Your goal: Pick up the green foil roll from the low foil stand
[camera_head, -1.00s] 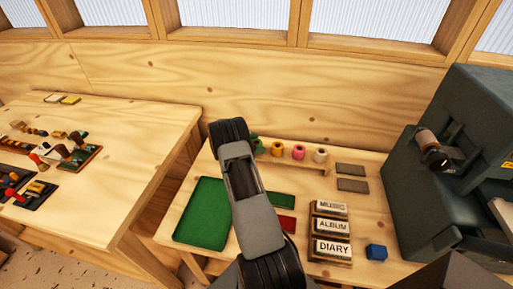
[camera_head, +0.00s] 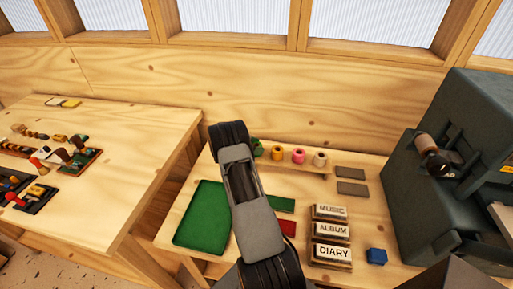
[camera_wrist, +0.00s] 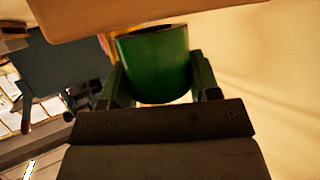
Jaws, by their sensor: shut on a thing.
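The green foil roll (camera_wrist: 157,65) is between the two fingers of my gripper (camera_wrist: 158,82) in the wrist view, with its open end facing up in the picture. My gripper is shut on it. In the head view a bit of the green roll (camera_head: 257,147) shows beside my arm, at the left end of the low foil stand (camera_head: 312,170). My arm hides the gripper's fingers there. Orange, pink and pale rolls stand in a row to its right on the stand. I cannot tell whether the green roll still touches the stand.
A green mat (camera_head: 203,222) lies left of my arm. A large dark machine (camera_head: 420,215) stands at the right. Another table with tools (camera_head: 110,190) is at the left.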

